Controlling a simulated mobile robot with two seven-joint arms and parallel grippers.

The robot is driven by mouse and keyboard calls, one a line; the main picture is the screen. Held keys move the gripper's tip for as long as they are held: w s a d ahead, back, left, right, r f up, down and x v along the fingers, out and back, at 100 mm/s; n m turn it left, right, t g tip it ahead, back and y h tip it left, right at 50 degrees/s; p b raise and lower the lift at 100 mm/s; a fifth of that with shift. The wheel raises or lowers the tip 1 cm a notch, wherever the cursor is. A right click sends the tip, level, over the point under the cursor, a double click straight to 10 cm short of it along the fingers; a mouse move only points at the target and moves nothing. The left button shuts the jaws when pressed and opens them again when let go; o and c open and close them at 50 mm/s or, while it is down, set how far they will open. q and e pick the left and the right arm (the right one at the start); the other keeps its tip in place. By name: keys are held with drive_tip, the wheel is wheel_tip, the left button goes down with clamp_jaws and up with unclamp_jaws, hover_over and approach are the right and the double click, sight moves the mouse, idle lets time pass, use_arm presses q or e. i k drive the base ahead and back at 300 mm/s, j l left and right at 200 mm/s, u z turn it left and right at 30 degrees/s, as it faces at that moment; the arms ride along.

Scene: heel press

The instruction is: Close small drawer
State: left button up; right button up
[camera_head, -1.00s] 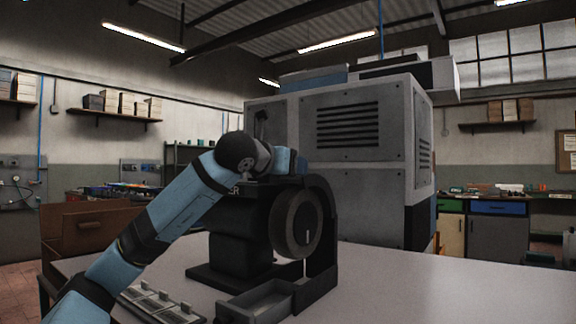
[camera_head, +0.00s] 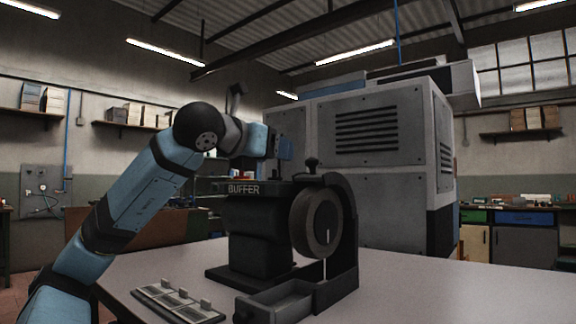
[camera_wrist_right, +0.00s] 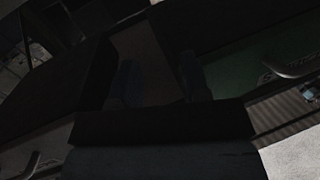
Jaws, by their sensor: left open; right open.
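The small drawer (camera_head: 278,301) is a grey open-topped tray at the foot of the black buffer machine (camera_head: 262,240). It is pulled out toward the front left, with a dark knob on its front. My left arm reaches over from the left, and its gripper (camera_head: 286,150) is above and behind the machine, well away from the drawer. Its fingers are small and partly hidden in the head view. My right gripper (camera_wrist_right: 160,80) shows only as two dim fingers set apart in the dark right wrist view, with nothing visible between them.
The buffer has a round wheel (camera_head: 316,222) and an upright black guard beside the drawer. A grey tray with small blocks (camera_head: 178,300) lies left of the drawer. The white tabletop (camera_head: 430,290) is clear on the right. A large grey cabinet (camera_head: 375,170) stands behind.

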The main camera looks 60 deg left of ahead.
sight(290, 301)
drive_tip(key=k+l, duration=0.25)
drive_tip(key=k, duration=0.25)
drive_tip(key=k+l, duration=0.2)
drive_tip(key=k, duration=0.25)
